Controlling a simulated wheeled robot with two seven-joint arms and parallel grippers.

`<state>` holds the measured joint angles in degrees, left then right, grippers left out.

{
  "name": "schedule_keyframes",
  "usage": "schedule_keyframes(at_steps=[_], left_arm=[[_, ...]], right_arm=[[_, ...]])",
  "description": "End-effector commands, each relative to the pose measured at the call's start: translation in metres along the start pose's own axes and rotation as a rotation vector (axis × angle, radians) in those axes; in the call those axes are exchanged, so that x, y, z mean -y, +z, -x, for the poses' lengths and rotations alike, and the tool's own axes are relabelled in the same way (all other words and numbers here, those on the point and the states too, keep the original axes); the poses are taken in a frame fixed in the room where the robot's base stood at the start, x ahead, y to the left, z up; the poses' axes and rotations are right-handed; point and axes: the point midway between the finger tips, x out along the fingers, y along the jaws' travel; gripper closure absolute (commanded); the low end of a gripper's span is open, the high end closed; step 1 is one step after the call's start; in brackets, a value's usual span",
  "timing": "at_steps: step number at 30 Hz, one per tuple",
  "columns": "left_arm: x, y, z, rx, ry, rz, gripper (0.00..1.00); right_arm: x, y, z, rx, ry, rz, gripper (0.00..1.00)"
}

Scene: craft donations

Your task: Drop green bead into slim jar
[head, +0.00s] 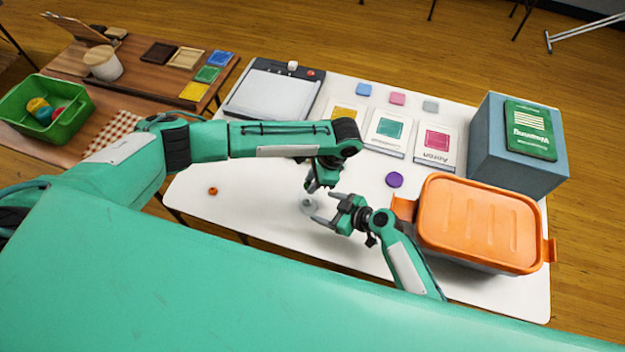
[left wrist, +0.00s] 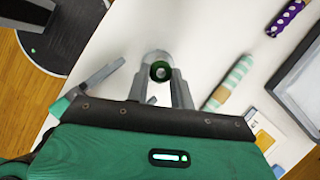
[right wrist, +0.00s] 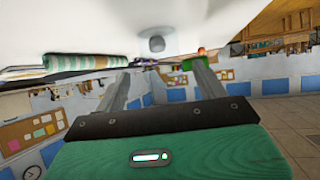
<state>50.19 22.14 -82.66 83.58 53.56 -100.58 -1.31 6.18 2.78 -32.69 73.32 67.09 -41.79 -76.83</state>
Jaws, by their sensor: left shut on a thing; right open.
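The green bead (left wrist: 160,72) is pinched between the fingertips of my left gripper (left wrist: 161,76) in the left wrist view. Behind it is the pale, round slim jar (left wrist: 155,55), so the bead overlaps it from above; the height between them is unclear. In the head view the small grey jar (head: 308,206) stands on the white table below and beside my left gripper (head: 318,186), where the bead is hidden. My right gripper (head: 325,208) is open, its fingertips pointing at the jar. The jar (right wrist: 156,42) shows beyond its open fingers (right wrist: 160,78) in the right wrist view.
An orange bead (head: 213,190) and a purple disc (head: 395,180) lie on the white table (head: 265,215). An orange-lidded box (head: 480,222) stands close to my right arm. A striped roll (left wrist: 230,82) lies near my left gripper. The table's front left is mostly clear.

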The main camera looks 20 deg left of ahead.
Motion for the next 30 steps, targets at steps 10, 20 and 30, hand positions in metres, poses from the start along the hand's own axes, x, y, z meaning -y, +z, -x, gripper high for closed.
schedule_keyframes(at_steps=[10,20,30], left_arm=[[0.000,0.000,0.000,0.000,0.000,0.000,0.98],[0.000,0.000,0.000,0.000,0.000,0.000,0.98],[0.000,0.000,0.000,0.000,0.000,0.000,0.98]], right_arm=[[0.000,-0.001,-0.048,0.001,-0.001,-0.001,0.28],[0.001,0.000,-0.063,0.001,-0.001,0.000,0.28],[0.001,0.000,-0.062,0.001,-0.001,0.000,0.53]])
